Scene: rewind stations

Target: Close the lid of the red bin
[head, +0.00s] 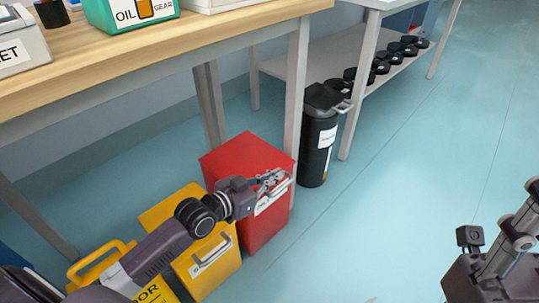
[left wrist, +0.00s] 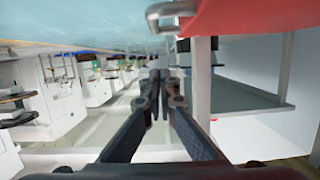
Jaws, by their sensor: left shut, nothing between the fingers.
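The red bin (head: 262,225) stands on the floor by the table leg, between a yellow bin and a black bin. Its red lid (head: 240,152) lies flat over the top and looks shut; I see no gap, though my arm hides part of the front edge. My left gripper (head: 278,181) is shut and empty at the bin's front upper edge, close to the handle and white label. In the left wrist view the shut fingers (left wrist: 160,95) point away, with red surface (left wrist: 245,14) and a metal handle (left wrist: 168,12) at the top. Part of my right gripper (head: 505,250) shows at the lower right, its fingertips cut off.
A yellow bin (head: 214,268) stands left of the red bin, and a black bin (head: 317,150) stands behind it to the right. The wooden table (head: 190,45) overhangs at the upper left. The blue floor at the right (head: 420,150) is clear.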

